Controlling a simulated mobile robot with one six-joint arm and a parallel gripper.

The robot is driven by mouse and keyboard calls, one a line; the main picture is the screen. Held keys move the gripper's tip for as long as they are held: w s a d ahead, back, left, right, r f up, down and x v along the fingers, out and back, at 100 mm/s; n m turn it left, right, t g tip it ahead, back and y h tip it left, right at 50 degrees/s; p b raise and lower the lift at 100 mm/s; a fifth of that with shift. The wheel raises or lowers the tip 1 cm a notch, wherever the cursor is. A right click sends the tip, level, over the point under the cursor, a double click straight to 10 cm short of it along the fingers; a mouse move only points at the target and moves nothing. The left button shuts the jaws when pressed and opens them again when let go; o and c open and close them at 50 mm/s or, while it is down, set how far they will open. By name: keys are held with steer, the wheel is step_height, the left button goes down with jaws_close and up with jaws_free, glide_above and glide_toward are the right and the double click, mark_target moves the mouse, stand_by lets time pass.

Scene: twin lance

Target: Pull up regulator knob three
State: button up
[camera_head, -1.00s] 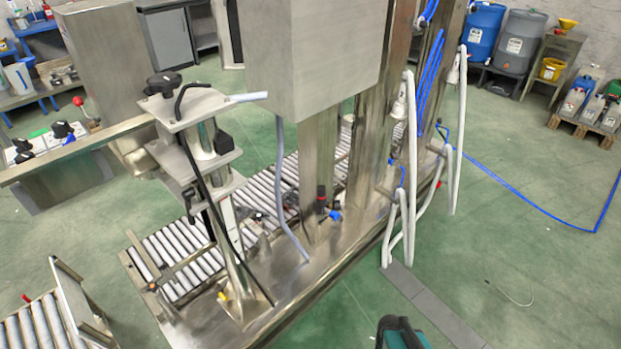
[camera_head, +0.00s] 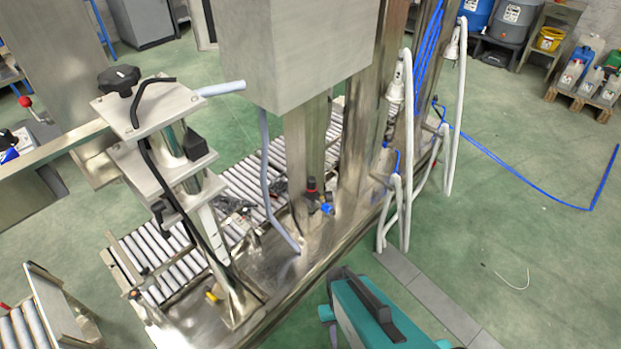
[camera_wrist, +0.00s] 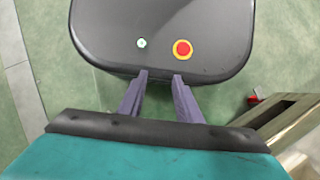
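A small regulator with a dark knob (camera_head: 312,188) with a red band stands low on the steel machine, beside a blue fitting (camera_head: 327,208). It is small in the head view, and I cannot tell which numbered knob it is. A black star-shaped knob (camera_head: 119,80) sits on top of the bracket stand at left. My gripper (camera_wrist: 161,76) shows in the wrist view with its two fingers apart and nothing between them. It points down over the floor side, away from the knobs. In the head view only my teal arm shows at the bottom, and the fingers are hidden.
The steel machine base (camera_head: 285,287) has a roller conveyor (camera_head: 150,250) behind it. White hoses (camera_head: 407,200) hang on its right side, and a grey hose (camera_head: 268,170) bends down in front. A blue hose (camera_head: 520,175) lies on the green floor. The floor at right is mostly open.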

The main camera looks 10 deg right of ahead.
steer(key=shift+o, duration=0.9)
steer(key=shift+a, duration=0.2)
steer(key=w+a+r+n+t+y, duration=0.15)
steer(key=w+r+n, duration=0.35)
steer(key=w+r, duration=0.5)
steer(key=w+a+r+n+t+y, duration=0.15)
steer(key=w+r+n, duration=0.4)
steer(key=w, duration=0.85)
steer(key=w+d+r+t, duration=0.1)
steer(key=w+d+r, duration=0.1)
steer(key=w+r, duration=0.3)
steer(key=w+d+r+n+t, duration=0.1)
steer(key=w+r, duration=0.4)
steer(key=r, duration=0.8)
steer(key=w+d+r+t+y, duration=0.1)
steer(key=w+d+r, duration=0.3)
steer(key=r, duration=0.5)
steer(key=shift+w+d+r+t, duration=0.15)
steer(key=shift+w+r+t, duration=0.25)
steer(key=shift+w+t, duration=0.55)
steer(key=shift+f, duration=0.15)
